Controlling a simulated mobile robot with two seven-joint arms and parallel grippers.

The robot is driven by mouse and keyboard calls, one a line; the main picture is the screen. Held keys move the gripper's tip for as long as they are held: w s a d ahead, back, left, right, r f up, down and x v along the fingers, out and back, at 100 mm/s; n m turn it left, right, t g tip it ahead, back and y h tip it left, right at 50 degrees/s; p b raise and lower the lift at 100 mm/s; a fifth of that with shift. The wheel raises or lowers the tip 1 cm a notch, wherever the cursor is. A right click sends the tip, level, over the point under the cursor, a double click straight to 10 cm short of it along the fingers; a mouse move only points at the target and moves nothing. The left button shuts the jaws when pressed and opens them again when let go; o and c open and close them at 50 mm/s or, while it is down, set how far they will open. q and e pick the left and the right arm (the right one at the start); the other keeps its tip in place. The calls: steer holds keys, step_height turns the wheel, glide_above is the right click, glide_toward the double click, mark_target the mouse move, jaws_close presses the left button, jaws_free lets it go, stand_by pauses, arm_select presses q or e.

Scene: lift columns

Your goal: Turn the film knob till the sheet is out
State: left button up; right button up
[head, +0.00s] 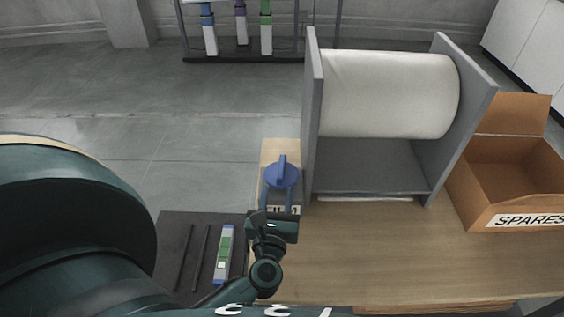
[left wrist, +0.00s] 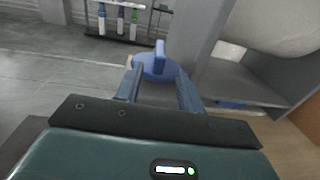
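The blue film knob (head: 282,172) has a raised upright grip bar and sits on a light wooden block, left of the roll holder. My left gripper (head: 279,190) is at the knob's near side, its two fingers apart. In the left wrist view the knob (left wrist: 155,66) shows between and just beyond the fingertips (left wrist: 157,74); I cannot tell whether they touch it. The white film roll (head: 388,95) lies between two grey side plates. A thin pale strip (head: 365,199) shows at the holder's front foot. A label under the knob is partly hidden by my gripper. My right gripper is out of view.
A cardboard box (head: 515,190) marked SPARES stands open at the right. A dark mat (head: 172,235) with a pale green-marked device (head: 224,255) lies at the left. The wooden tabletop (head: 400,255) in front of the holder is clear. A rack stands on the floor behind.

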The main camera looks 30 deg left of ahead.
mark_target(283, 156)
arm_select(q)
steer(key=x, duration=1)
steer(key=shift+a+p, duration=0.1)
steer(key=shift+p, duration=0.25)
steer(key=shift+s, duration=0.1)
jaws_close()
